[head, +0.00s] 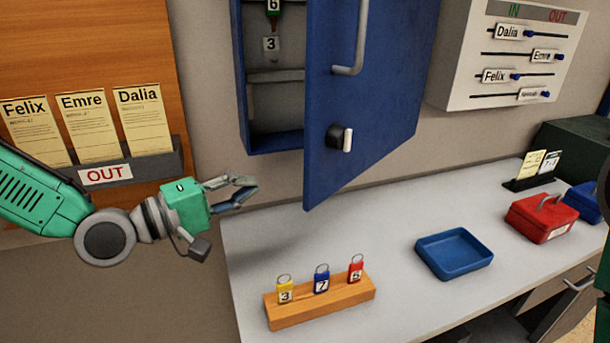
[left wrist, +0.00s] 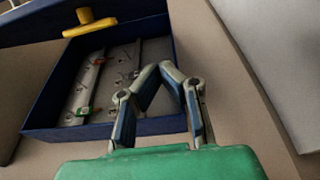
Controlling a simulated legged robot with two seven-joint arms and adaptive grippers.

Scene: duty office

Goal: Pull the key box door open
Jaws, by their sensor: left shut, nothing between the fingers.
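The blue key box (head: 241,75) hangs on the wall, with its blue door (head: 390,90) swung partly out and the inside showing at its left. The door has a grey bar handle (head: 349,69) and a dark latch knob (head: 338,138). My left gripper (head: 253,186) is shut and empty, below the box and left of the door's lower corner, apart from both. In the left wrist view, the shut fingers (left wrist: 163,68) show in front of the box (left wrist: 150,127). My right gripper is not seen.
A wooden stand (head: 320,307) with yellow, blue and red numbered tags is on the counter (head: 400,308) below. A blue tray (head: 455,271) and a red cash box (head: 541,233) stand farther right. An OUT card rack (head: 160,165) is behind my left arm.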

